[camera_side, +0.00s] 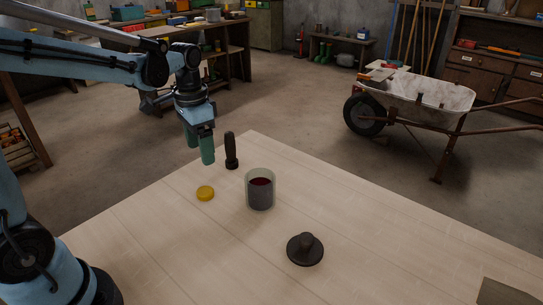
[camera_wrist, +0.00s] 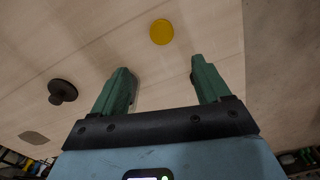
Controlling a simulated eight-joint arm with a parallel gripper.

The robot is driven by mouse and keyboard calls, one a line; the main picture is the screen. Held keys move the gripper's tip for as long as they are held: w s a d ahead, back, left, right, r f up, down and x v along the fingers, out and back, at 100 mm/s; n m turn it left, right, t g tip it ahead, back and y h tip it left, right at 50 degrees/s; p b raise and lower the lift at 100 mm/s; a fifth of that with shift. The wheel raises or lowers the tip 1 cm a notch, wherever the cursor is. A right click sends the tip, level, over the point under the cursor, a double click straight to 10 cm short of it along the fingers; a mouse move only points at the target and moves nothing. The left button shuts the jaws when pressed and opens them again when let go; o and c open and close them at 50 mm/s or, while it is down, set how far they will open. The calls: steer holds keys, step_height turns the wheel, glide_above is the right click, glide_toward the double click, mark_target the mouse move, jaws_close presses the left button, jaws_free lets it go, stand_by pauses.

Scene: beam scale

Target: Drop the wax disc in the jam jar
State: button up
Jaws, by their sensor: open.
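The yellow wax disc (camera_side: 205,193) lies flat on the pale wooden table, left of the jam jar. The jam jar (camera_side: 260,194) stands upright and open-topped, with dark red contents inside. My gripper (camera_side: 200,154) is above the table near its far edge, higher than the disc, and its green fingers are apart with nothing between them. In the wrist view my open gripper (camera_wrist: 160,65) shows with the wax disc (camera_wrist: 162,32) beyond the fingertips, on the bare table. The jar is not clearly visible in the wrist view; the left finger may hide it.
A dark upright tool (camera_side: 231,150) stands behind the jar, close to my gripper. A dark round lid with a knob (camera_side: 305,250) lies in front of the jar and shows in the wrist view (camera_wrist: 62,91). A grey flat piece (camera_side: 507,292) is at the near right corner.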

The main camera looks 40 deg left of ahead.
glide_above(206, 191)
steer(key=f, duration=0.6)
steer(key=shift+w+d+f, duration=0.1)
steer(key=shift+w+f, duration=0.1)
steer(key=shift+f, duration=0.05)
steer(key=shift+s+f, duration=0.15)
steer(key=shift+f, duration=2.7)
steer(key=c, duration=1.1)
